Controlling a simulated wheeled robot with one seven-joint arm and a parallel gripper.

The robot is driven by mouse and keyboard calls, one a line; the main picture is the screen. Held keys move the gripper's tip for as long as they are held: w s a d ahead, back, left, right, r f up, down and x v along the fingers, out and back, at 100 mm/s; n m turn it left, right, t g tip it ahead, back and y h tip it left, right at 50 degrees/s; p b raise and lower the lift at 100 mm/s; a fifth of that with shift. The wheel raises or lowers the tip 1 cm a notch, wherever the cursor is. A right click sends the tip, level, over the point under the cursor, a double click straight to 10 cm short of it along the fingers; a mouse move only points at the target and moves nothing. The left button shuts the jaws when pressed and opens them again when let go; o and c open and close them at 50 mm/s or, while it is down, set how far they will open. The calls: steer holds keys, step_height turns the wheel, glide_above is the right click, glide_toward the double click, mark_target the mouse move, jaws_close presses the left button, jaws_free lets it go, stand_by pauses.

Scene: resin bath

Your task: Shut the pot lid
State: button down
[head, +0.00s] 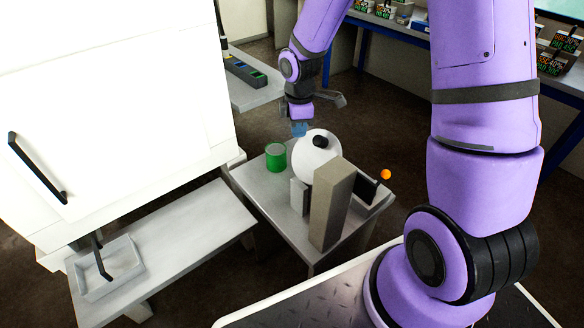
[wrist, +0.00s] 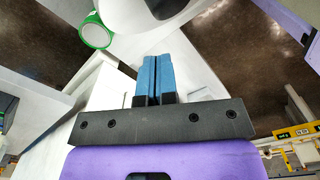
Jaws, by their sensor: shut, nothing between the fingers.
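The white rounded pot lid (head: 306,150), with a black knob (head: 320,141), is on the small grey table behind a tall beige block. The pot body is mostly hidden, and I cannot tell how far open the lid is. My gripper (head: 299,130) is above the lid's far left edge, fingers pointing down; I cannot tell whether it touches. In the wrist view, its blue fingers (wrist: 154,62) are together and empty. A white curved surface (wrist: 125,14) with a dark oval (wrist: 164,7), likely the lid and knob, lies just beyond the fingertips.
The tall beige block (head: 331,205) stands in front. A dark part with an orange ball (head: 386,174) is at right. A white cabinet (head: 110,110) and bench (head: 185,225) fill the left.

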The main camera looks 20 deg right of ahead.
steer(key=shift+w+d+r, duration=0.1)
steer(key=shift+d, duration=0.4)
step_height(320, 180, up, 8)
stand_by(1.5)
steer(key=shift+r, duration=0.1)
steer(key=s+r+m+t, duration=0.2)
steer(key=s+r+m, duration=0.5)
steer(key=s+r, duration=0.5)
steer(key=s+r+m+t, duration=0.1)
steer(key=s+r+m, duration=0.3)
steer(key=s, duration=0.2)
steer(key=s+d+r+m+t, duration=0.1)
steer(key=s+r+m+t, duration=0.1)
steer(key=s+r+m, duration=0.2)
steer(key=s, duration=0.3)
steer(key=shift+s+d, duration=0.15)
